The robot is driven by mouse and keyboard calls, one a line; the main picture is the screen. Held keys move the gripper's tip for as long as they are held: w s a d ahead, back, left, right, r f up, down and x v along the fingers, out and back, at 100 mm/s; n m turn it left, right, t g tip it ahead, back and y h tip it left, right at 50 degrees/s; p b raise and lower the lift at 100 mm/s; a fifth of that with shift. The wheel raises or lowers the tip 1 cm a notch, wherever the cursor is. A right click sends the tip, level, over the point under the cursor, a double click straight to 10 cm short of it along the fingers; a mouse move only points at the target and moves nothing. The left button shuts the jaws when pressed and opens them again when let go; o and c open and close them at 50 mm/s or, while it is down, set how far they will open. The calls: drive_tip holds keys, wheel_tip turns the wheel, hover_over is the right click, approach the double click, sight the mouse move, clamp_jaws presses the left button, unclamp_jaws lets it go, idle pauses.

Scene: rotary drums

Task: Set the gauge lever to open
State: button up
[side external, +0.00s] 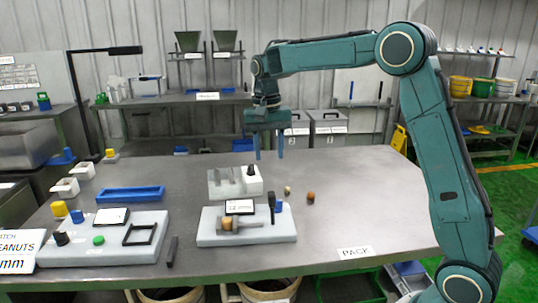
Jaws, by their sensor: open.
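My gripper (269,154) hangs above the table with its two blue fingers pointing down. It is open, with nothing between the fingers. Below it stands a pale block (207,237) near the table's middle. On the block are a small display with writing (239,207), a tan piece (228,225) with a rod, an upright black lever (271,203) and a blue piece (279,207). The black lever looks like the gauge lever, but no label on it can be read. The fingers are above the lever and apart from it.
A blue tray (130,194) and a panel with yellow, black and green knobs (110,252) are to the left. The table's right side is clear.

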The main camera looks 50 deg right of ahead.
sight(271, 192)
drive_tip(key=f, duration=1.3)
drive_tip(key=shift+s+d+f, duration=0.2)
drive_tip(key=shift+s+f, duration=0.05)
drive_tip(key=shift+f, duration=0.1)
clamp_jaws()
